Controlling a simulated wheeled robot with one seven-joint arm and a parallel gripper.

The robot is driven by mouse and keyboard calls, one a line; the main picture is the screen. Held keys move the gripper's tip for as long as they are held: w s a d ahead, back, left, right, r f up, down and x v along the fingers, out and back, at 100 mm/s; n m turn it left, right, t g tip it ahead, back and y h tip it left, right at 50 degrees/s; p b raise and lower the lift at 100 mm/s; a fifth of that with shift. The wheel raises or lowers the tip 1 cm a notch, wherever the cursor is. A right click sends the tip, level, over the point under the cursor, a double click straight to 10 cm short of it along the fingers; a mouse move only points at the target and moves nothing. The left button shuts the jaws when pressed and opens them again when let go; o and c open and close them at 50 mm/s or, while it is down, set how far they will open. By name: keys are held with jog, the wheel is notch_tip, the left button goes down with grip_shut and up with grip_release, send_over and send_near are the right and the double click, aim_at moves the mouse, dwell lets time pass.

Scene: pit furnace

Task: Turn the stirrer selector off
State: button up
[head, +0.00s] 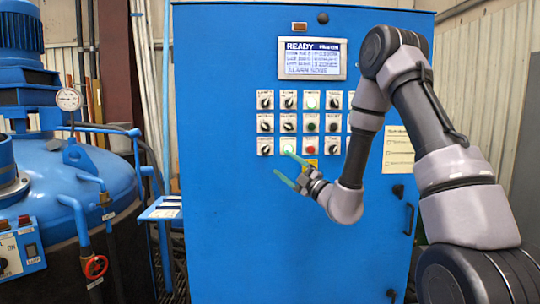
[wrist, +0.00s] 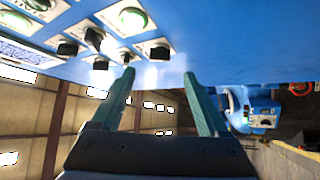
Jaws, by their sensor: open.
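A blue control cabinet (head: 225,215) carries a panel of small white plates with black selector knobs, lamps and buttons. The labels are too small to read, so I cannot tell which knob is the stirrer selector. A black knob (head: 265,146) is at the lower left of the panel. My gripper (head: 280,161) is open and empty, its green fingers in front of the panel's lower left part. In the wrist view, my gripper (wrist: 158,75) has its fingertips apart near the cabinet face, with a black knob (wrist: 158,51) just above the gap. Contact cannot be told.
A display (head: 312,59) reading READY is above the knobs. A blue vessel (head: 65,185) with a gauge (head: 69,99), a red valve wheel (head: 95,267) and a small control box (head: 20,250) stands at left. A small blue shelf (head: 160,209) juts out beside the cabinet.

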aim_at(267, 151)
jog(key=x, duration=0.8)
jog(key=shift+w, duration=0.1)
grip_shut()
